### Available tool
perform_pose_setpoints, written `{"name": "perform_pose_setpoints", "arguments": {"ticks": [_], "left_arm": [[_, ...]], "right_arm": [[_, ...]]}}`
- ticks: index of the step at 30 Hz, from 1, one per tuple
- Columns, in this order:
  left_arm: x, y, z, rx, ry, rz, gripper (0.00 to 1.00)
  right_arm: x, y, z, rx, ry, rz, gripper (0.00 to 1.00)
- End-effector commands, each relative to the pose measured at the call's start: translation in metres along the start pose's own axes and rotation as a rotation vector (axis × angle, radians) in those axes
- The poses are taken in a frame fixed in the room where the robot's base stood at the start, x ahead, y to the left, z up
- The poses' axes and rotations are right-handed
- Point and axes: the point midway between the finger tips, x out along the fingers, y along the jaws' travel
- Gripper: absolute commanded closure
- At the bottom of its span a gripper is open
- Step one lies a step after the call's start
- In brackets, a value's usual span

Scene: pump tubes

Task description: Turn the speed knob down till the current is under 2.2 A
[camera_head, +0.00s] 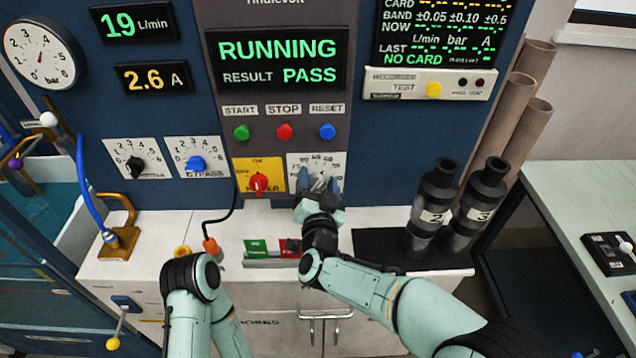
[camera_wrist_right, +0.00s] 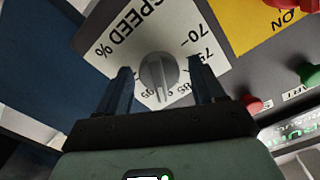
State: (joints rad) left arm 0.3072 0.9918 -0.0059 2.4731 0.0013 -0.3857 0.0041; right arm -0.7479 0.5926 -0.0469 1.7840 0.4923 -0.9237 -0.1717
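The speed knob (camera_wrist_right: 158,72) is a round grey knob on a white dial plate (camera_wrist_right: 128,42) marked SPEED %. In the right wrist view its pointer mark is towards the lower side, near numbers partly hidden by my gripper. My right gripper (camera_wrist_right: 160,66) is open, with one finger on each side of the knob and a visible gap at both sides. In the head view my right gripper (camera_head: 319,182) covers most of the knob. The current display (camera_head: 153,78) reads 2.6 A.
The screen (camera_head: 279,62) reads RUNNING, RESULT PASS. The flow display (camera_head: 134,23) reads 19 L/min. A red knob (camera_head: 258,183) on a yellow plate is just left of the speed dial. Start, stop and reset buttons (camera_head: 284,132) are above. Dark cylinders (camera_head: 432,205) stand to the right.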

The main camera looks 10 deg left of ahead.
Motion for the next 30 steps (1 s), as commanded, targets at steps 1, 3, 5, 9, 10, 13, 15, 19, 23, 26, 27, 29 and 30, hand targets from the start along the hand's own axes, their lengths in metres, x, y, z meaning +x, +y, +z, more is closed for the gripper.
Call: {"name": "perform_pose_setpoints", "arguments": {"ticks": [1, 3, 5, 9, 10, 13, 15, 19, 23, 26, 27, 29, 30], "left_arm": [[0.0, 0.0, 0.0, 0.0, 0.0, 0.0, 1.0], [0.0, 0.0, 0.0, 0.0, 0.0, 0.0, 1.0], [0.001, 0.0, 0.0, 0.0, 0.0, 0.0, 1.0], [0.005, -0.002, 0.0, -0.001, -0.002, -0.001, 1.0], [0.007, -0.003, 0.001, -0.001, -0.002, -0.001, 1.0], [0.011, -0.004, 0.001, -0.001, -0.004, -0.001, 1.0], [0.013, -0.005, 0.001, -0.002, -0.004, -0.002, 1.0], [0.017, -0.006, 0.001, -0.002, -0.006, -0.002, 1.0], [0.019, -0.007, 0.001, -0.002, -0.006, -0.002, 1.0], [0.02, -0.007, 0.001, -0.002, -0.006, -0.002, 1.0], [0.02, -0.007, 0.001, -0.002, -0.006, -0.002, 1.0], [0.02, -0.007, 0.001, -0.002, -0.006, -0.002, 1.0], [0.02, -0.007, 0.001, -0.002, -0.006, -0.002, 1.0]], "right_arm": [[0.0, 0.0, 0.0, 0.0, 0.0, 0.0, 0.32], [-0.001, 0.0, 0.0, 0.0, 0.0, 0.0, 0.32], [-0.004, 0.0, 0.0, 0.001, 0.0, -0.001, 0.32], [-0.022, -0.001, 0.0, 0.002, 0.0, -0.003, 0.32], [-0.029, -0.001, 0.001, 0.001, -0.002, -0.003, 0.32], [-0.051, 0.0, 0.0, 0.002, 0.0, -0.002, 0.32], [-0.068, -0.001, 0.001, 0.002, -0.001, -0.003, 0.32], [-0.096, 0.0, 0.0, 0.001, 0.0, -0.003, 0.32], [-0.117, -0.001, 0.001, 0.0, -0.001, -0.003, 0.32], [-0.128, 0.0, 0.0, 0.001, 0.0, 0.0, 0.32], [-0.13, 0.0, 0.0, 0.0, 0.0, 0.0, 0.32], [-0.133, 0.0, 0.0, 0.0, 0.0, -0.001, 0.32], [-0.134, 0.0, 0.0, 0.0, 0.0, -0.001, 0.32]]}}
